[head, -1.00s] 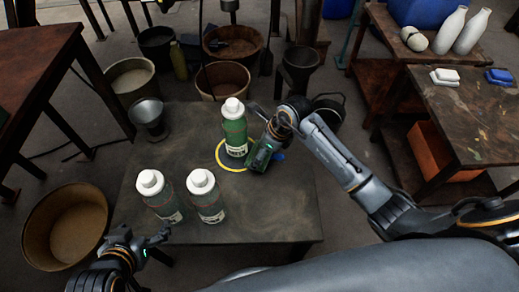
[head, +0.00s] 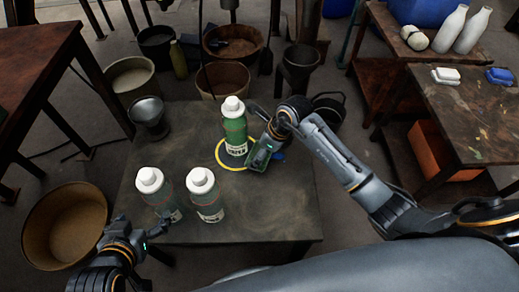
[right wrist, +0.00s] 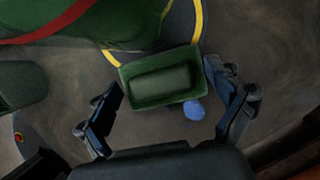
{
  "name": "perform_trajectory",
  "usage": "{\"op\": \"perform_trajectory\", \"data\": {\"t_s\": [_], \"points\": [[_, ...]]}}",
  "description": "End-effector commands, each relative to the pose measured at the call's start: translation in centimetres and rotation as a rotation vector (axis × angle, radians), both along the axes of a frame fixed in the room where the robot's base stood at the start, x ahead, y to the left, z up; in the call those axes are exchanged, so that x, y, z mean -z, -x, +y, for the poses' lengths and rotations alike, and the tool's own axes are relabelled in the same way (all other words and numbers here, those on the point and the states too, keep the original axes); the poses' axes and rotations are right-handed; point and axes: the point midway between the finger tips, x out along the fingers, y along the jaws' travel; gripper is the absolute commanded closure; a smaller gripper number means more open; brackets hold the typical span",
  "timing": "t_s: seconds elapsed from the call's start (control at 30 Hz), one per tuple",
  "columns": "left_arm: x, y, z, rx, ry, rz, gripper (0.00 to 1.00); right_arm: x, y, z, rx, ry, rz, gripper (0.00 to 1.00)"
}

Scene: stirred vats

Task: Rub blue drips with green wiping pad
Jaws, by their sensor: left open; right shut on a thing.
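The green wiping pad (head: 258,157) is held low over the dark table by my right gripper (head: 265,150), beside a green bottle (head: 235,130). In the right wrist view the pad (right wrist: 160,78) is a green block with a raised rim, between the two fingers of the gripper (right wrist: 163,88). A blue drip (right wrist: 194,110) shows on the tabletop just beside the pad's edge; it is a small blue patch in the head view (head: 279,155). Whether the pad touches the table, or covers more blue, I cannot tell. My left gripper (head: 152,236) is open and empty near the table's front left.
The green bottle stands within a yellow ring (head: 220,158) on the table (head: 270,205). Two more white-capped bottles (head: 157,190) (head: 205,195) stand at the front left. A metal cup (head: 149,115) is at the back left corner. The table's front right is clear.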

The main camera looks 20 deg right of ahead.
Motion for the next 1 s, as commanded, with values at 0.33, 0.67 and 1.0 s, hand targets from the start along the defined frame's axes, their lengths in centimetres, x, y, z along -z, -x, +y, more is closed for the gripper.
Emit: {"op": "perform_trajectory", "data": {"t_s": [0.33,0.67,1.0], "points": [[-0.3,-0.3,-0.2,0.002,0.006,-0.023,0.12,0.1,0.0,-0.2,0.0,0.001,0.0,0.39],[1.0,1.8,0.5,-0.006,-0.02,0.098,0.12,0.2,0.9,-2.9,0.001,0.005,0.003,0.39],[1.6,2.6,0.9,-0.01,-0.031,0.147,0.12,0.2,1.3,-4.3,0.001,0.003,0.003,0.39]]}}
